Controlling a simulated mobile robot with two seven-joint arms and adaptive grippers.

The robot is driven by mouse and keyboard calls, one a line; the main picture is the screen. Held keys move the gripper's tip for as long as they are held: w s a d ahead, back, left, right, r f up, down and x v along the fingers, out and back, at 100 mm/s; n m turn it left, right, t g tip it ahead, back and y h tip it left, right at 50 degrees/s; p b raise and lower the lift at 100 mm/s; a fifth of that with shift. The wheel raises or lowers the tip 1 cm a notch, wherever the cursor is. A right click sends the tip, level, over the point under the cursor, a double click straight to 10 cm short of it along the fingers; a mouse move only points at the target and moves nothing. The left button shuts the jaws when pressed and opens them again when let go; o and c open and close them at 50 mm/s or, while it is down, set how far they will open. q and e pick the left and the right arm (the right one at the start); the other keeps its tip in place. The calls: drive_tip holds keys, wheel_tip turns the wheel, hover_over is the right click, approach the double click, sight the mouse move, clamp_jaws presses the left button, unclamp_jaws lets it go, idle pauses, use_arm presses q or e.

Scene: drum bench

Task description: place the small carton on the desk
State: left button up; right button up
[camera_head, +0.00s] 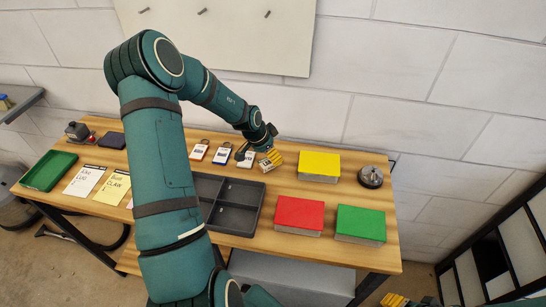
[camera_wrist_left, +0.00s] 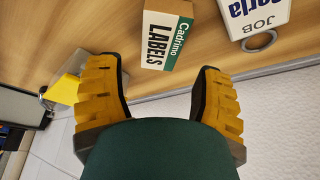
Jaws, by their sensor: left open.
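The small carton (camera_head: 266,166) is white and green, lettered "Cadrimo LABELS", and appears to rest on the wooden desk (camera_head: 333,247). In the left wrist view the carton (camera_wrist_left: 166,36) lies ahead of the fingertips, apart from both. My left gripper (camera_head: 273,157) is right beside the carton in the head view. Its yellow fingers (camera_wrist_left: 155,68) are spread wide with nothing between them. Of my right gripper (camera_head: 395,300), only yellow finger pads show at the bottom edge of the head view; its opening cannot be made out.
A yellow box (camera_head: 319,165) and a silver bell (camera_head: 371,176) stand right of the carton. Red (camera_head: 299,214) and green (camera_head: 361,222) boxes are nearer the front. Job tags (camera_head: 222,153) lie to the left. A dark divided tray (camera_head: 250,211) is in front.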

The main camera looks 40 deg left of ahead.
sight(262, 165)
use_arm(q)
drive_tip(key=p+v, duration=0.1)
drive_tip(key=v, duration=0.7)
drive_tip(key=shift+s, duration=0.15)
idle(0.3)
